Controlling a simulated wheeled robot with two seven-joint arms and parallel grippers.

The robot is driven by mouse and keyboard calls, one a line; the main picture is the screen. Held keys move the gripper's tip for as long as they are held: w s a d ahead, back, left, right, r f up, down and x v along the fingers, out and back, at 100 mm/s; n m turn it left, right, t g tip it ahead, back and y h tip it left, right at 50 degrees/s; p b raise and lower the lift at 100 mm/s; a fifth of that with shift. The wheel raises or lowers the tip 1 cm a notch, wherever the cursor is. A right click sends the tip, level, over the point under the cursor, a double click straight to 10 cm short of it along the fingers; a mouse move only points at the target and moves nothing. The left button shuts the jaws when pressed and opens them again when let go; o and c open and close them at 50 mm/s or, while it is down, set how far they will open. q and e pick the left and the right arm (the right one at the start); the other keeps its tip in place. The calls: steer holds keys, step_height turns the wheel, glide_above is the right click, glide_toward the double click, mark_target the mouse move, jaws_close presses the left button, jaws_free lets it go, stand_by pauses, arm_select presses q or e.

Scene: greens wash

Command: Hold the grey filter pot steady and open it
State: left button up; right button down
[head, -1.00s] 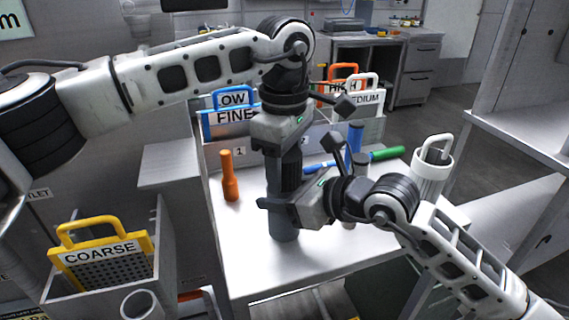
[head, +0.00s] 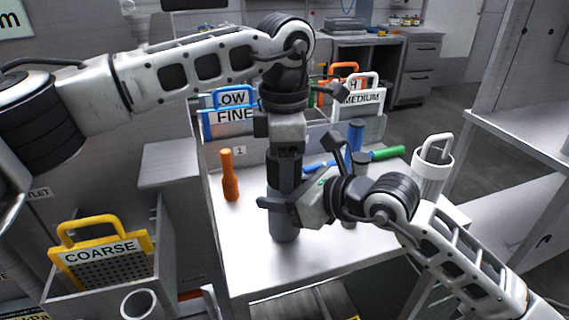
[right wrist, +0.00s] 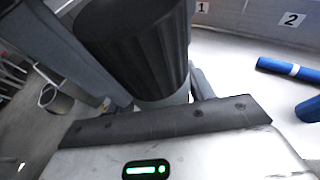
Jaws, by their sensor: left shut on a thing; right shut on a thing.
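The grey filter pot (head: 284,228) stands upright on the white table, with a dark ribbed cap (head: 281,174) on top. In the right wrist view the ribbed cap (right wrist: 135,45) sits over a narrow strip of grey body (right wrist: 168,97). My left gripper (head: 286,152) points straight down from above and is shut on the cap; its fingertips are partly hidden. My right gripper (head: 284,205) comes in from the right and is shut around the pot's body below the cap. I see no gap between cap and body.
An orange bottle (head: 230,178) stands left of the pot. Blue bottles (head: 355,140) and a green-ended one (head: 386,154) are behind right. A white canister (head: 432,170) is at the right edge. Racks labelled FINE (head: 234,116) and MEDIUM (head: 361,98) stand behind. The table's front is clear.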

arm_select(q)
steer(key=shift+r, duration=0.15)
steer(key=shift+r, duration=0.95)
steer(key=shift+r, duration=2)
arm_select(e)
steer(key=shift+c, duration=2.3)
jaws_free()
steer(key=shift+d, duration=0.1)
